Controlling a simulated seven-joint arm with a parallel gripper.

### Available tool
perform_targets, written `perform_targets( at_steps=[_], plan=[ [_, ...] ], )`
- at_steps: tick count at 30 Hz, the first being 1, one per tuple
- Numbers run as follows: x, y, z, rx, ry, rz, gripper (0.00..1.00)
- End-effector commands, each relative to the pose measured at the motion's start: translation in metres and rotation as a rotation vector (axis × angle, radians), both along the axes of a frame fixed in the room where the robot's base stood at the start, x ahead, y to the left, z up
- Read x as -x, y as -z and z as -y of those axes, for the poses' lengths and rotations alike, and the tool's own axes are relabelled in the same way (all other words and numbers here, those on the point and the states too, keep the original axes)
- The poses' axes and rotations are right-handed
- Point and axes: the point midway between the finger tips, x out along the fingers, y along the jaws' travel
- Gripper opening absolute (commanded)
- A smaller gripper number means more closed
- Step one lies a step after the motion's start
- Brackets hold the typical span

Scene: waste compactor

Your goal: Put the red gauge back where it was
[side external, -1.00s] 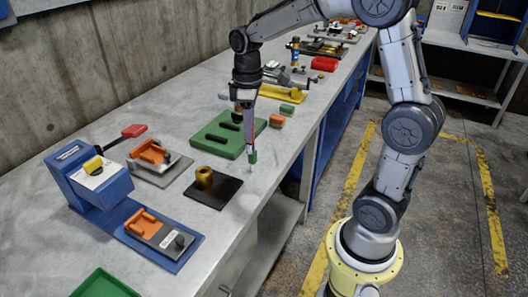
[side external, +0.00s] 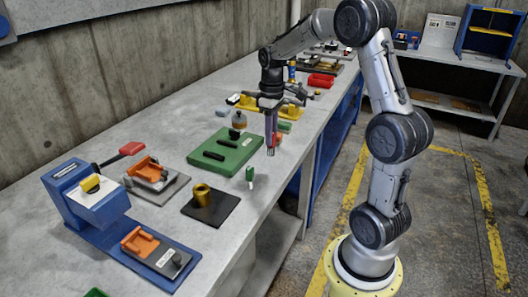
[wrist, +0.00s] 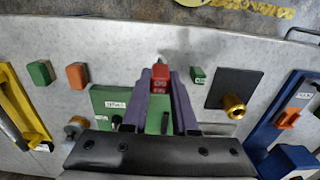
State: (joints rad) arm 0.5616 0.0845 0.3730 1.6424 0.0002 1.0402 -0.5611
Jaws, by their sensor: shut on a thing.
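My gripper (side external: 271,151) is above the right edge of the bench, beside the green slotted plate (side external: 214,163). It is shut on the red gauge (wrist: 160,80), which shows between the purple fingers in the wrist view with a grey tip pointing out. In the side view the fingers mostly hide the gauge. A green gauge (side external: 250,174) with a pale pin stands on the bench in front of the plate; it also shows in the wrist view (wrist: 198,75). The plate has dark slots and a label, and my fingers partly cover it in the wrist view.
A black plate with a brass ring (side external: 203,195) lies nearer the camera. A blue fixture (side external: 85,195) stands at the front left. An orange block (wrist: 77,74) and a green block (wrist: 40,73) lie beyond the plate. Bare bench surrounds the green gauge.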

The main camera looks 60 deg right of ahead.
Motion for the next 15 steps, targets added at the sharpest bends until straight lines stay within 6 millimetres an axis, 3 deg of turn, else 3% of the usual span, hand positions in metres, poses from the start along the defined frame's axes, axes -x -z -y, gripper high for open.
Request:
perform_targets(
  at_steps=[6,15],
  plan=[
    [-0.021,0.033,0.013,-0.002,-0.001,-0.003,0.00],
    [-0.033,0.050,0.021,-0.002,-0.001,-0.003,0.00]
  ],
)
